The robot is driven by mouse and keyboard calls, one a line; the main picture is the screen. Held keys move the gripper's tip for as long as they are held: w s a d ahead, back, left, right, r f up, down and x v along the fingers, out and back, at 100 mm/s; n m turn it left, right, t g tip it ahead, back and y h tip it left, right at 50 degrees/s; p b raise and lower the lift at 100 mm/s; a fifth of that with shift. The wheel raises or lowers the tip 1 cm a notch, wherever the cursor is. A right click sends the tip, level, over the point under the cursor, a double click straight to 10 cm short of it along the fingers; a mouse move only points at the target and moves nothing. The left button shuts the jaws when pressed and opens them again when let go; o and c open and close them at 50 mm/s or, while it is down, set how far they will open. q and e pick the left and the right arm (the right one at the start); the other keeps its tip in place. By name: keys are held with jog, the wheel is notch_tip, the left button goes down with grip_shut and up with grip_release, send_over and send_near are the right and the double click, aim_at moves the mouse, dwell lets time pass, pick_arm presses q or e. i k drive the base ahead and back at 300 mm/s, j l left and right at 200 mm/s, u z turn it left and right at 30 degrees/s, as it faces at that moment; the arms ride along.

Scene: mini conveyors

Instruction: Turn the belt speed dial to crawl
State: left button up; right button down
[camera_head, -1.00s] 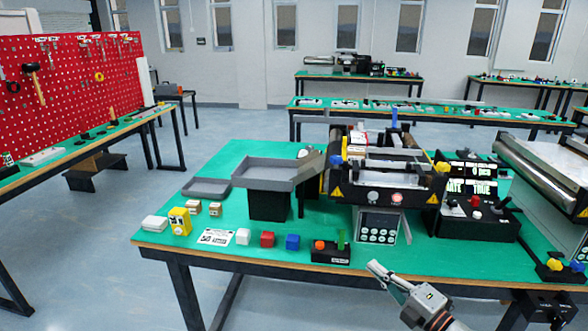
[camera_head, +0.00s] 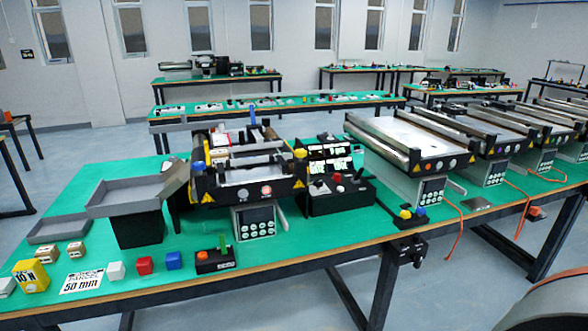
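No dial marked crawl can be read at this size. The nearest mini conveyor (camera_head: 240,175) stands on the green table, with a panel of round buttons (camera_head: 256,222) below its front side. A black control box (camera_head: 338,195) with lit displays and small knobs stands to its right. A small black box (camera_head: 215,262) with an orange knob and a green upright part sits at the front edge. Neither gripper is in view; only a blurred, rounded grey part, likely my arm, shows at lower right.
A grey tray (camera_head: 97,202) stands left of the conveyor. White, red (camera_head: 144,265) and blue cubes, a yellow block (camera_head: 30,275) and a printed card (camera_head: 82,282) lie along the front. More conveyors (camera_head: 415,145) line the right, with orange cables hanging over the edge.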

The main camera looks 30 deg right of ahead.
aim_at(317, 183)
jog(key=z, duration=1.2)
jog(key=i+l, duration=0.05)
